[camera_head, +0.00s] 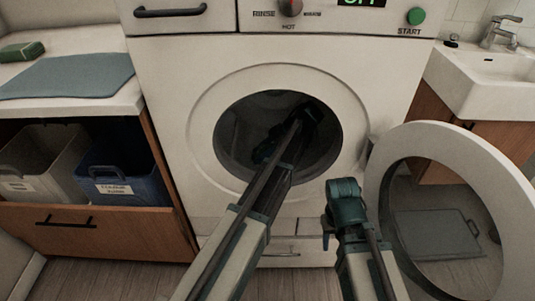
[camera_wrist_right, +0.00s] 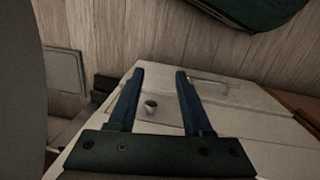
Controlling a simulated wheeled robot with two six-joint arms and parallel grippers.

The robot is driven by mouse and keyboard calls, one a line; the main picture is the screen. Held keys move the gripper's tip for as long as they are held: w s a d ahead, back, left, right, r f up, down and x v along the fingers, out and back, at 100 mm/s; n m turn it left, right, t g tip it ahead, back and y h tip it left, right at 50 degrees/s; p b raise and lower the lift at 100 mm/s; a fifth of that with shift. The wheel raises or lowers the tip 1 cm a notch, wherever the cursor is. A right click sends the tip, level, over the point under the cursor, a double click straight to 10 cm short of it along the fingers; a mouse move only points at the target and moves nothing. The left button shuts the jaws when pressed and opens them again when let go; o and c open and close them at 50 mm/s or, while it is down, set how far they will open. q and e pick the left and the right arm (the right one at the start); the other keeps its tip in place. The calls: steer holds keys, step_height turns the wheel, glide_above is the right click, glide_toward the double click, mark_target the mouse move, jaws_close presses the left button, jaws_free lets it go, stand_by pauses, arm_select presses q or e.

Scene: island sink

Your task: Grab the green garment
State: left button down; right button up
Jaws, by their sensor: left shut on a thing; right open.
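The washing machine (camera_head: 185,125) stands in front of me with its round door open. My left arm reaches through the opening into the dark drum. My left gripper (camera_head: 272,146) is deep inside and only dimly visible, shut on a dark greenish cloth (camera_head: 263,152) that looks like the green garment; its exact shape is hard to tell. My right gripper (camera_head: 327,239) is outside, below the drum opening and left of the open door. In the right wrist view its two fingers (camera_wrist_right: 160,74) are apart with nothing between them.
The open round door (camera_head: 512,195) swings out at the right, close to my right arm. A grey basket (camera_head: 40,160) and a blue basket (camera_head: 125,188) stand in the left cabinet. A white sink (camera_head: 480,85) is at right.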

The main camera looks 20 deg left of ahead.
arm_select(q)
steer(key=shift+r, duration=0.1)
step_height(320, 180, up, 10)
steer(key=p, duration=1)
